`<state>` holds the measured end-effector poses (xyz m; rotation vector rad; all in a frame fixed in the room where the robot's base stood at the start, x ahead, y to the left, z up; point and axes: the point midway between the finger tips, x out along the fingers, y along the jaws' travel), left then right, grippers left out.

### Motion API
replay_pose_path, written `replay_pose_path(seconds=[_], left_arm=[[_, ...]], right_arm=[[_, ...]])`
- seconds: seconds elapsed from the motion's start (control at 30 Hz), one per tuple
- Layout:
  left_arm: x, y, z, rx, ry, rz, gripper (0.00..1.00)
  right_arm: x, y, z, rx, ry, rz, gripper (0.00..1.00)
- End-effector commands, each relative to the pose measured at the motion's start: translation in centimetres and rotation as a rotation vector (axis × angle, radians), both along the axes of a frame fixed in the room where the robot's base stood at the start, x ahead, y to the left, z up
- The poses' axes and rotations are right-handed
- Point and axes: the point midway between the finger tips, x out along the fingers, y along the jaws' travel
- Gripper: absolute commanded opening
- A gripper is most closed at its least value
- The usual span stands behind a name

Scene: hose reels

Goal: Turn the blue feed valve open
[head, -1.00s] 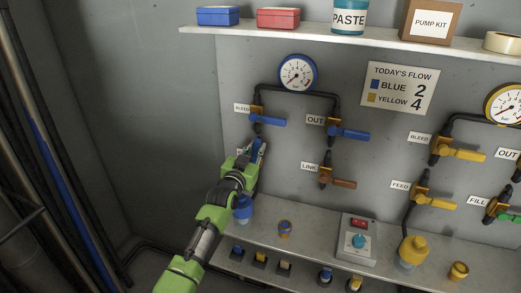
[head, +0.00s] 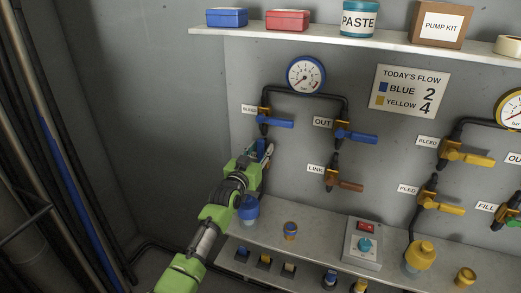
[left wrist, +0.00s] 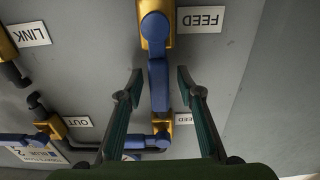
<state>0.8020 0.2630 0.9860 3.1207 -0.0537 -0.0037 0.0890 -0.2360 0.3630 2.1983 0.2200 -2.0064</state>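The blue feed valve shows upside down in the left wrist view, with a round blue hub (left wrist: 155,27) on a brass body beside the FEED label (left wrist: 200,20). Its blue handle (left wrist: 159,95) runs down the picture from the hub. My left gripper (left wrist: 159,81) is open, with one finger on each side of the handle and visible gaps to both. In the head view my left gripper (head: 261,155) covers most of the valve, and only a bit of blue handle shows there. Contact is not visible. My right gripper is in neither view.
A blue bleed valve (head: 277,123) and gauge (head: 305,75) are above, with a blue out valve (head: 355,135) and brown link valve (head: 347,185) to the right. A lower shelf (head: 325,238) holds a blue-capped bottle (head: 248,208) close to my left arm.

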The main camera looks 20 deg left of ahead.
Motion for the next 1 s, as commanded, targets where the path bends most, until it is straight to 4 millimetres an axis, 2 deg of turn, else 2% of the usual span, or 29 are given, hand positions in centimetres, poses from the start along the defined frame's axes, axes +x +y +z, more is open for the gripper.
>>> replay_pose_path(seconds=[0.3,0.47,1.0], left_arm=[[-0.1,0.0,0.1,0.004,-0.001,0.000,0.33],[-1.1,0.0,0.0,0.004,-0.001,-0.001,0.33],[-9.9,0.4,-0.1,0.004,0.000,0.000,0.33]], right_arm=[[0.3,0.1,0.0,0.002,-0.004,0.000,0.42],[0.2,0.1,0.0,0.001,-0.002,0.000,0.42],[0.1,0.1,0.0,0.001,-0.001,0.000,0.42]])
